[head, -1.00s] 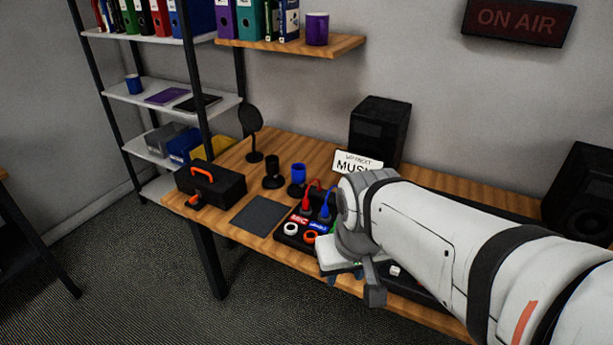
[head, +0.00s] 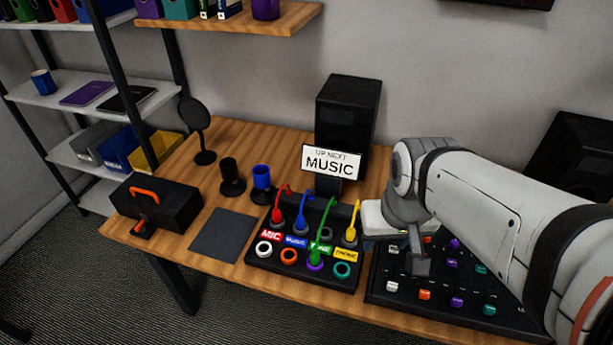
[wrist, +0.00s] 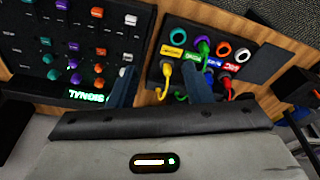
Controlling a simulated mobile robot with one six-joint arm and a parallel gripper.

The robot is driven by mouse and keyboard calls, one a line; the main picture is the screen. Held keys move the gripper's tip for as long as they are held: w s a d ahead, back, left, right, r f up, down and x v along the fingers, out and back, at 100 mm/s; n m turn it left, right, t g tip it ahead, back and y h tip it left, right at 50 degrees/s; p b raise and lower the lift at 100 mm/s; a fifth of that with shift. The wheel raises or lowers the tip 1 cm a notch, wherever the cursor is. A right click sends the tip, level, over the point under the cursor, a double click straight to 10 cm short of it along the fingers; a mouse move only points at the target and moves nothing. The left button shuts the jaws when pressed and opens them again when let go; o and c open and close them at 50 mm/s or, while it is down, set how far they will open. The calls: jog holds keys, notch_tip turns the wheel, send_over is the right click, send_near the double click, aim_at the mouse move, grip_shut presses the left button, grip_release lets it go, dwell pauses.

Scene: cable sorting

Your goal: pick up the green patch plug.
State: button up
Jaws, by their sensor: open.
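The green patch plug (head: 317,254) stands in the purple-ringed front-row socket of the black patch panel (head: 258,279). Its green cable arches toward the back of the panel. In the wrist view the green plug (wrist: 203,46) shows beyond the right finger, with its cable running down toward that finger. My gripper (head: 405,257) is right of the panel in the head view, over the edge of the mixer, apart from the green plug. In the wrist view my gripper (wrist: 160,88) is open and empty, with the yellow plug (wrist: 166,70) seen between its fingers.
Red (head: 278,214), blue (head: 300,222) and yellow (head: 350,234) plugs stand in the panel's back row, close to the green cable. The black mixer (head: 380,291) lies right of the panel. A speaker (head: 348,110) and sign (head: 332,161) stand behind. A dark mat (head: 224,236) lies left.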

jog(key=w+f+n, duration=0.2)
jog(key=w+n, duration=0.1)
jog(key=n, duration=0.3)
jog(key=n+g+p, duration=0.1)
jog(key=n+g, duration=0.2)
jog(key=n, duration=1.9)
send_over(315, 252)
jog(key=s, duration=0.1)
notch_tip(315, 252, down, 11)
jog(key=shift+a+f, duration=0.1)
jog(key=shift+a+f+n, duration=0.15)
jog(key=shift+f+n, duration=0.35)
jog(key=shift+f, duration=0.15)
jog(key=shift+w+d+f, duration=0.1)
jog(key=shift+w+f, duration=0.05)
jog(key=shift+f, duration=1)
jog(key=shift+w+d+f, duration=0.1)
jog(key=shift+w+f, duration=0.05)
jog(key=shift+f, duration=1)
jog(key=shift+w+f, duration=0.15)
jog(key=shift+f, duration=1)
jog(key=shift+c, duration=0.4)
grip_shut()
